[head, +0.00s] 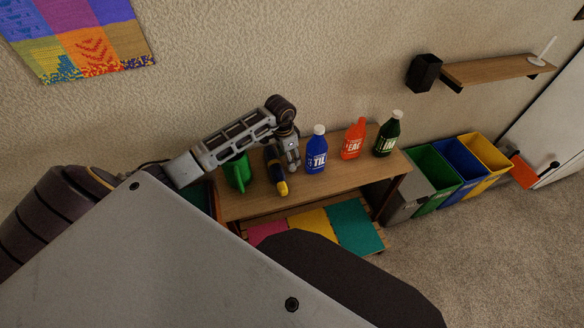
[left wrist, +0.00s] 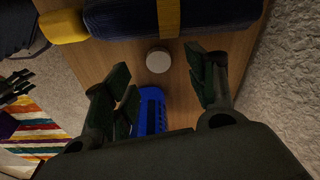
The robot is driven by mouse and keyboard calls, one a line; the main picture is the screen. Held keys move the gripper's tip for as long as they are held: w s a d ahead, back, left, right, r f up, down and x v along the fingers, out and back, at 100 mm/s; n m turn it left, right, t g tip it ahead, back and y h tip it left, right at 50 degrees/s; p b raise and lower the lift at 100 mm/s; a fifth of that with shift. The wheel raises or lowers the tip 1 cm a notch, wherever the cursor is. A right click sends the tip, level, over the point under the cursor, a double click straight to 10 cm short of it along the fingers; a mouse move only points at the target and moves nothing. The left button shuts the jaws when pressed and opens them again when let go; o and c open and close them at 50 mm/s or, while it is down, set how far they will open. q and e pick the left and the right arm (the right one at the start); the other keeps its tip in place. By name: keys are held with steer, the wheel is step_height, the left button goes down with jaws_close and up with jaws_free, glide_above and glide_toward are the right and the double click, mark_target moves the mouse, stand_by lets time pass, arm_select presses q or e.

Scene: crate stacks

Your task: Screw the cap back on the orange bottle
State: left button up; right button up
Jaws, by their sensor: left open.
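The orange bottle (head: 353,140) stands upright on the wooden table, between a blue bottle and a dark green bottle. No white cap shows on its narrow top. My left gripper (head: 292,157) is above the table, left of the blue bottle (head: 316,152), well apart from the orange bottle. In the left wrist view my left gripper (left wrist: 166,90) is open, with nothing between its fingers. A round white disc (left wrist: 158,60), which looks like a loose cap, lies on the wood just beyond the fingertips. My right gripper is not seen.
A dark blue and yellow object (head: 273,168) is beside my left gripper; it also shows in the left wrist view (left wrist: 110,20). A green container (head: 237,172) and the dark green bottle (head: 388,136) stand on the wooden table (head: 240,207). Several bins (head: 487,152) stand at right.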

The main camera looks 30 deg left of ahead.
arm_select(q)
steer(key=shift+d+f, duration=0.15)
steer(key=shift+f, duration=0.4)
steer(key=shift+w+d+f+b, duration=0.15)
steer(key=shift+f+b, duration=0.1)
steer(key=shift+f, duration=0.35)
steer(key=shift+w+d+f+b, duration=0.1)
steer(key=shift+f+b, duration=0.1)
steer(key=shift+f, duration=0.4)
steer(key=shift+w+f, duration=0.1)
steer(key=shift+f, duration=0.65)
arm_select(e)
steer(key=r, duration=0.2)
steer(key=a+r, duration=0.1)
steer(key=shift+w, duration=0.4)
arm_select(q)
steer(key=shift+c, duration=0.4)
steer(key=c, duration=0.7)
